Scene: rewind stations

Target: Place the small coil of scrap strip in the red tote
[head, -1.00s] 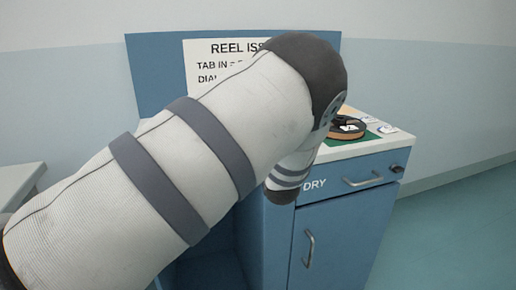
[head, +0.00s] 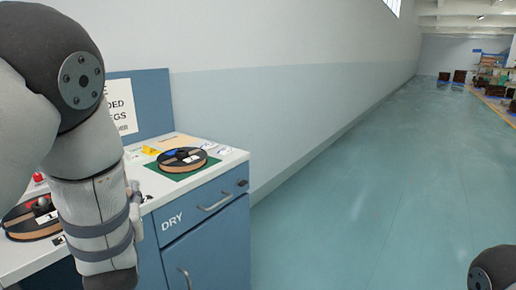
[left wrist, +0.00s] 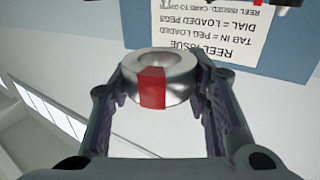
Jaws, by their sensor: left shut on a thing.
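The small coil of scrap strip (left wrist: 157,74) is a shiny metal ring with a red band across its side. In the left wrist view my left gripper (left wrist: 160,88) is shut on it, one finger on each side. In the head view my left arm fills the left side, and I cannot make out the coil there. The red tote does not show in either view. My right gripper is not in view.
A blue cabinet (head: 208,240) marked DRY has a white top. On it are a reel (head: 182,158) on a green mat, cards, and another reel (head: 30,222) partly behind my arm. A sign (head: 118,105) stands behind. Open floor (head: 350,200) stretches right.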

